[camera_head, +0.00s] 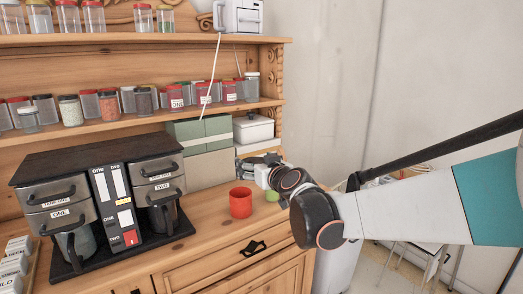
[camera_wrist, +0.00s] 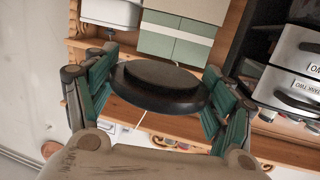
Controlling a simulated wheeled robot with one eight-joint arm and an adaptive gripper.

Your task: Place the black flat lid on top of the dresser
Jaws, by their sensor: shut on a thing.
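The black flat lid (camera_wrist: 160,88) is round, with a raised middle. In the wrist view it sits between the two green-padded fingers of my gripper (camera_wrist: 158,95), which is shut on it. In the head view my gripper (camera_head: 262,168) is over the back right of the dresser counter, and the lid is hard to make out there. The dresser (camera_head: 205,245) is pale wood, with a counter, drawers below and shelves above. I cannot tell how far the lid is above the counter.
A coffee machine (camera_head: 100,200) fills the counter's left side. A red mug (camera_head: 240,203) and a small green item (camera_head: 272,195) stand near my gripper. Green boxes (camera_head: 200,135) and a white container (camera_head: 253,129) are behind. Jars (camera_head: 70,110) line the shelves. Counter front is clear.

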